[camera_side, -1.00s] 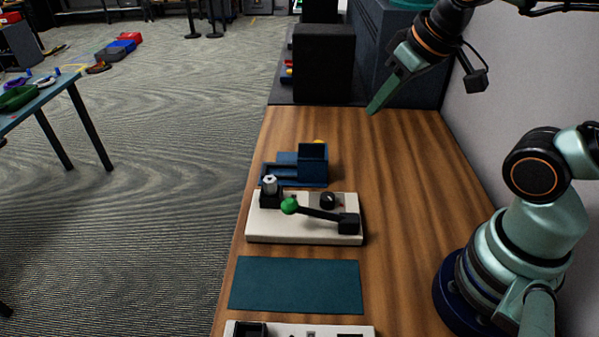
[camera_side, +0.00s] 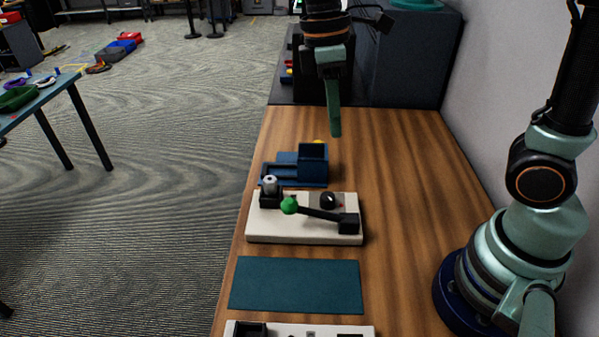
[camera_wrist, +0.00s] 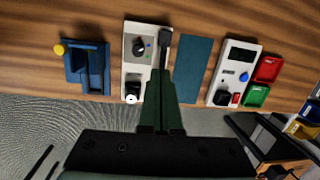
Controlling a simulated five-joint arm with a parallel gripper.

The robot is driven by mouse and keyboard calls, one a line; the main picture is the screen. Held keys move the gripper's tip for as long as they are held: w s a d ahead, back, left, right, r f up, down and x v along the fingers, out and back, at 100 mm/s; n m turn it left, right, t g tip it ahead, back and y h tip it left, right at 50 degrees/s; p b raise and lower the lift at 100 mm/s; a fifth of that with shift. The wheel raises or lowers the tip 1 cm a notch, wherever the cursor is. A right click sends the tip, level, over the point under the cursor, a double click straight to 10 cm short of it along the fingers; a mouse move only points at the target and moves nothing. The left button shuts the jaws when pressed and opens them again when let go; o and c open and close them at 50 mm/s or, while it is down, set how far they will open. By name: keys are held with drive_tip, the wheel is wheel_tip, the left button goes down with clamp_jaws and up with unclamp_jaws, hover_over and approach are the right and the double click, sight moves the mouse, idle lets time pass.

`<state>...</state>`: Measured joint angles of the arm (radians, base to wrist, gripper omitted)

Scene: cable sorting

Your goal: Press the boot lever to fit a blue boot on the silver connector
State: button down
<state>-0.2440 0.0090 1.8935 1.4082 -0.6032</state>
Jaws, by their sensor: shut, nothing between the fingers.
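The boot lever (camera_side: 318,213) is a black arm with a green ball knob (camera_side: 289,206) at its left end, mounted on a white station (camera_side: 270,229). The silver connector (camera_side: 270,181) stands upright in a black holder at the station's back left corner; it also shows in the wrist view (camera_wrist: 131,99). I cannot make out a blue boot on it. My gripper (camera_side: 335,134) is shut and empty, pointing down in the air, higher than the lever and apart from it. In the wrist view my fingers (camera_wrist: 158,76) cover the knob end of the lever.
A blue fixture (camera_side: 313,168) with a yellow knob (camera_wrist: 59,49) stands behind the station. A dark teal mat (camera_side: 295,285) lies in front, then a second white station (camera_wrist: 235,60) with red (camera_wrist: 268,68) and green bins (camera_wrist: 256,95) beside it.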

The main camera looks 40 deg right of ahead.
sight(292, 200)
drive_tip(key=shift+w+a+f+n+g+h, duration=0.1)
drive_tip(key=shift+a+f+n+g+h, duration=0.2)
drive_tip(key=shift+a+f+n+g, duration=0.4)
drive_tip(key=shift+w+a+f+n+g+h, duration=0.15)
drive_tip(key=shift+a+f+n+g+h, duration=0.25)
drive_tip(key=shift+a+n, duration=0.55)
drive_tip(key=shift+w+a+f+n+g+h, duration=0.1)
drive_tip(key=shift+a+f+n+g+h, duration=0.2)
drive_tip(key=shift+a+n+g, duration=0.5)
drive_tip(key=shift+f, duration=0.1)
drive_tip(key=shift+w+a+f, duration=0.3)
drive_tip(key=shift+f, duration=1.1)
drive_tip(key=shift+w+a+f, duration=0.25)
drive_tip(key=shift+w+f, duration=0.1)
drive_tip(key=shift+f, duration=1)
drive_tip(key=shift+w+a+f, duration=0.3)
drive_tip(key=shift+f, duration=1.1)
drive_tip(key=shift+f, duration=0.15)
drive_tip(key=shift+a+f, duration=0.15)
drive_tip(key=shift+f, duration=0.1)
